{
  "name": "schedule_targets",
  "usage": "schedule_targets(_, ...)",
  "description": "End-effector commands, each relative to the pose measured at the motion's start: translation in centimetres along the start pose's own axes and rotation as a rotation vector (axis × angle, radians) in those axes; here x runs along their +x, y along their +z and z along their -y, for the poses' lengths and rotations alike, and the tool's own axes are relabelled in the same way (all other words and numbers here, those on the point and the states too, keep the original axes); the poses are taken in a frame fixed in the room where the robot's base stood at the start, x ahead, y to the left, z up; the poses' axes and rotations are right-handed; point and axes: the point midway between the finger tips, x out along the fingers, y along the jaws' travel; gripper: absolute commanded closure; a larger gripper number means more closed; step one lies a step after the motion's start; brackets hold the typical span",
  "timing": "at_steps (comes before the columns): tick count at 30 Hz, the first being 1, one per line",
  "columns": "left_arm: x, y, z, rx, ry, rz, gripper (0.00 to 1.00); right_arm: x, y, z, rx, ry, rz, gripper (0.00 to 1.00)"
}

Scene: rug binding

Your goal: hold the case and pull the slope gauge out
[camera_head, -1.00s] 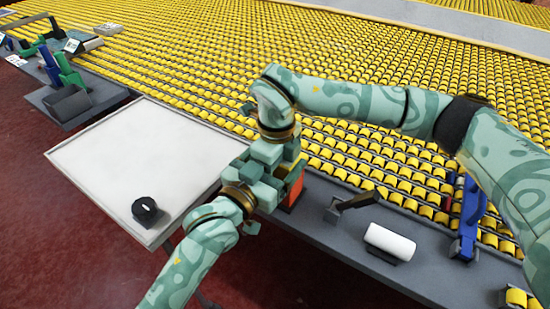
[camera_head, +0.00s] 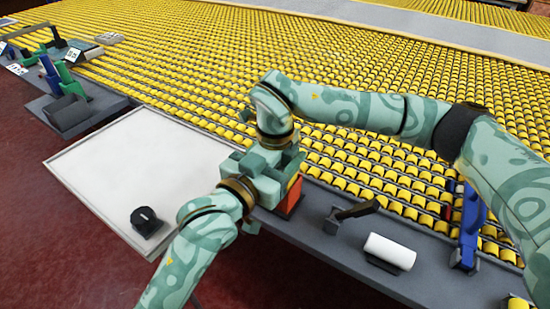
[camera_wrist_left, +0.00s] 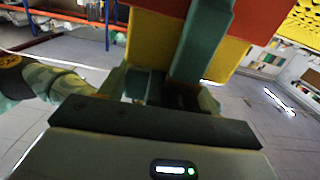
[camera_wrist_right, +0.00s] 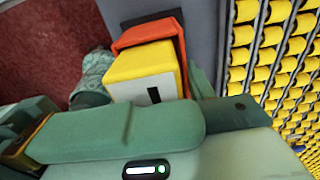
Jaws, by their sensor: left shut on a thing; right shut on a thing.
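The orange-red case (camera_head: 291,196) stands on the grey ledge, partly hidden by my grippers. It also shows in the right wrist view (camera_wrist_right: 147,32). The slope gauge (camera_wrist_right: 140,72) is a yellow block with a black mark, at the case's near end in that view. The left wrist view shows yellow (camera_wrist_left: 148,42) and red surfaces behind a teal finger. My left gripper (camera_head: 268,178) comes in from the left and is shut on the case. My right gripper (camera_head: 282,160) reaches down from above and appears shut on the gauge. The contact points are mostly hidden.
A white board (camera_head: 135,165) with a black round object (camera_head: 146,220) lies left. On the ledge to the right are a dark-handled tool (camera_head: 352,212), a white roll (camera_head: 389,251) and a blue tool (camera_head: 468,230). Yellow rollers (camera_head: 330,60) fill the back.

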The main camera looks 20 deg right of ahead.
Motion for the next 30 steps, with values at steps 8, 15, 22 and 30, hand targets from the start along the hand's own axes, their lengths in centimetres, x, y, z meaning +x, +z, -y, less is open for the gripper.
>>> schedule_targets(8, -0.1, -3.7, 0.8, -0.004, -0.013, -0.047, 0.84, 1.0, -0.8, -0.1, -0.006, 0.006, -0.028, 0.69)
schedule_targets(15, -0.2, -4.9, 0.8, -0.002, -0.014, -0.047, 0.84, 1.0, -0.8, -0.1, -0.006, 0.005, -0.028, 0.69)
schedule_targets(22, -0.2, -5.0, 0.8, 0.0, -0.015, -0.047, 0.84, 1.0, -0.8, 0.0, -0.005, 0.004, -0.029, 0.69)
schedule_targets(30, -0.2, -5.0, 0.8, 0.003, -0.015, -0.047, 0.84, 1.0, -0.8, 0.1, -0.004, 0.004, -0.029, 0.69)
